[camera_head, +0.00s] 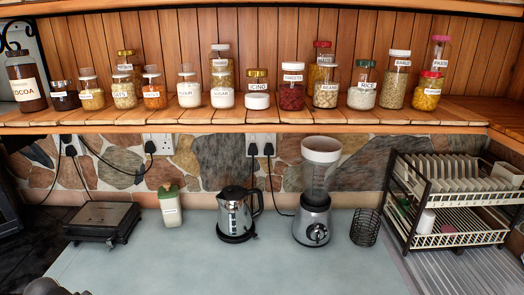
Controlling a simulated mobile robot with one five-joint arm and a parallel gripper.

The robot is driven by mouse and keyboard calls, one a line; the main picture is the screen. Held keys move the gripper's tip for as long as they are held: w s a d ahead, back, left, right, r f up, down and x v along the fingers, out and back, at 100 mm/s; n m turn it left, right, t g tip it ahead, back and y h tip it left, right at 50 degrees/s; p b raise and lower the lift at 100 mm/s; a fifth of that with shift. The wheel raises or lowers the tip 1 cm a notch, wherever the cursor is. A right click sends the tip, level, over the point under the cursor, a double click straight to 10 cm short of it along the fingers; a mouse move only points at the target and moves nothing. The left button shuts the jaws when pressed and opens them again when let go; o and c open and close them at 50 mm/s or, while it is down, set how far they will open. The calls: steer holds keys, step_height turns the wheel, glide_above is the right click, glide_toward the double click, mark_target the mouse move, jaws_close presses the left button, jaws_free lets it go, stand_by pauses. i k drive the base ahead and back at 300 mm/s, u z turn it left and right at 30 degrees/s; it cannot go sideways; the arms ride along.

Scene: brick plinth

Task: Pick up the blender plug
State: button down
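The blender (313,215), with a grey base and a clear jar, stands on the counter right of the kettle (236,214). A dark cord runs from behind the blender up to a black plug (268,149), which I take to be the blender plug. It sits in the right half of a white double wall socket (261,143). A second black plug (252,149) sits close beside it on the left, with a cord going down behind the kettle.
A wooden shelf (250,117) with several labelled jars overhangs the sockets. A dish rack (448,236) and a dark mesh cup (365,227) stand right of the blender. A green-lidded jar (170,207) and a flat grill (103,222) stand left. The front counter (240,270) is clear.

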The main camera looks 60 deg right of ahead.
mark_target(267, 151)
steer(key=z, duration=4.7)
steer(key=i, duration=0.1)
steer(key=u, duration=2.45)
steer(key=k, duration=0.95)
steer(key=u, duration=0.2)
steer(key=i, duration=0.95)
steer(key=z, duration=0.1)
